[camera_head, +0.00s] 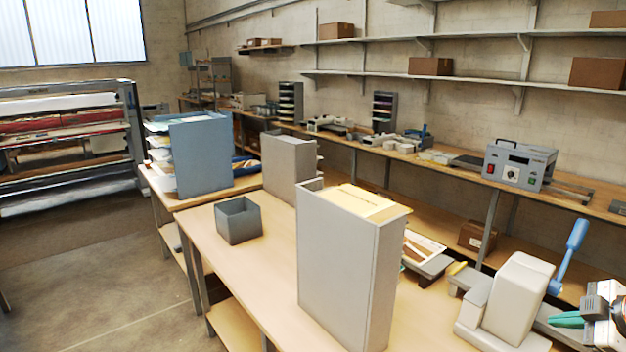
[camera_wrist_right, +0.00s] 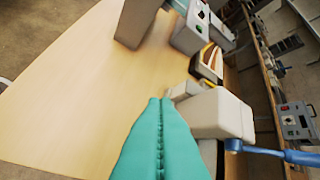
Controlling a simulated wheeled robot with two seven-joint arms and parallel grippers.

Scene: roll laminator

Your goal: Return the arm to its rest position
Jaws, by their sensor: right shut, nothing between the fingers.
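My right gripper (camera_head: 556,319) shows at the lower right edge of the head view, its teal fingers pointing left toward the cream-coloured device with a blue lever (camera_head: 518,300). In the right wrist view the teal fingers (camera_wrist_right: 160,102) are pressed together along their length, shut with nothing between them. The same cream device (camera_wrist_right: 222,114) is just right of the fingertips there, its blue lever (camera_wrist_right: 270,152) reaching right. I cannot tell whether the gripper touches it. My left gripper is in neither view.
A tall grey file holder (camera_head: 345,270) with papers stands on the near table. An open grey bin (camera_head: 238,220) sits left of it. A grey control box with a red and a green button (camera_head: 518,165) is on the back bench. Bare tabletop (camera_wrist_right: 100,75) lies left of the gripper.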

